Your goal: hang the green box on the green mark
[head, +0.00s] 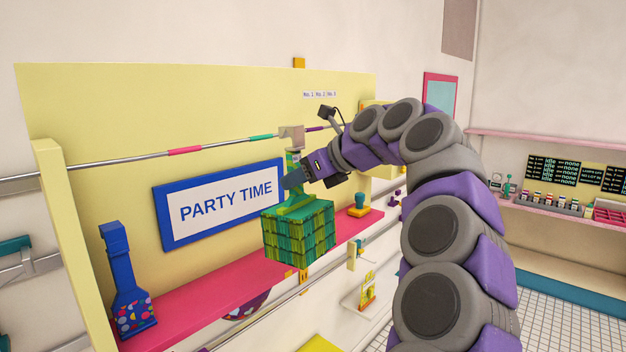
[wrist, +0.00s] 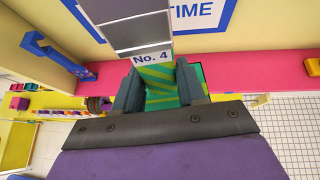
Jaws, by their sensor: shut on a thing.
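The green box (head: 300,236), with darker patterned stripes, hangs below my gripper (head: 296,176). My gripper is shut on its green striped neck, which also shows between the fingers in the wrist view (wrist: 160,88). A "No. 4" label (wrist: 152,57) and a grey plate sit above the neck there. A beige hook top (head: 291,133) rises above the gripper, in front of the rail. The green mark (head: 262,138) is a band on the metal rail, just left of the hook top in the head view. I cannot tell whether the hook touches the rail.
The rail (head: 225,144) also has a pink mark (head: 185,150) and a purple mark (head: 314,128). A PARTY TIME sign (head: 222,203) is on the yellow panel behind the box.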

